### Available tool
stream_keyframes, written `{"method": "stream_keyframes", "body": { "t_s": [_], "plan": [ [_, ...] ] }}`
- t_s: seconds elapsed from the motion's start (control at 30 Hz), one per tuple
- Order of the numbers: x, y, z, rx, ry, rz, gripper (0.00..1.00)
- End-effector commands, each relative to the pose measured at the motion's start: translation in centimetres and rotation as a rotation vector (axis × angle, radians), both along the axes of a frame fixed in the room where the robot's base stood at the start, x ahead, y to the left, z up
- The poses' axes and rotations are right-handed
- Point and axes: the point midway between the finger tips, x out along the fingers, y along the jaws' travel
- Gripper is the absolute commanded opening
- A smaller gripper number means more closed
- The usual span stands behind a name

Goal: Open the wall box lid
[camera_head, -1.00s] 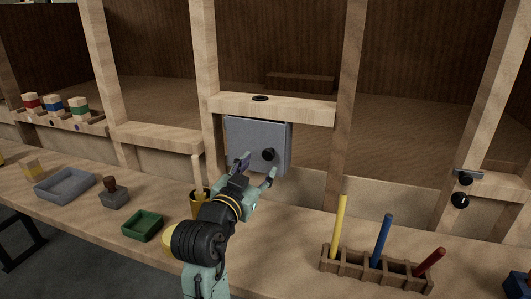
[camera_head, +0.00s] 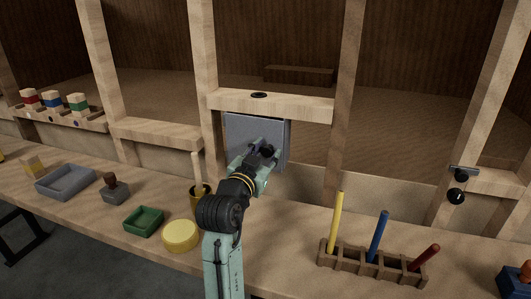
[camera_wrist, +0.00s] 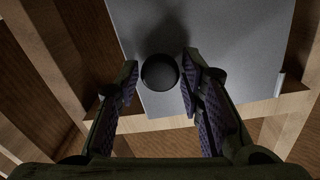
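The wall box (camera_head: 243,132) is a grey box mounted between wooden posts under a short wooden shelf. Its grey lid (camera_wrist: 220,40) faces me and looks closed. A round black knob (camera_wrist: 159,72) on the lid also shows in the head view (camera_head: 267,150), partly hidden by my gripper. My gripper (camera_wrist: 160,82) is open, with one purple-padded finger on each side of the knob. A gap shows between the knob and the fingers, so they do not appear closed on it. In the head view my gripper (camera_head: 262,158) is right at the lid.
A wooden post (camera_head: 344,120) stands right of the box.

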Motion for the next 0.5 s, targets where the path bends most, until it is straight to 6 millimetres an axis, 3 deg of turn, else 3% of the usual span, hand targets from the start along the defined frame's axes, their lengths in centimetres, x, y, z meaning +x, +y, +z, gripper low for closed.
{"method": "stream_keyframes", "body": {
  "t_s": [0.5],
  "plan": [
    [-0.02,0.01,0.01,0.000,0.000,0.000,0.00]
  ]
}}
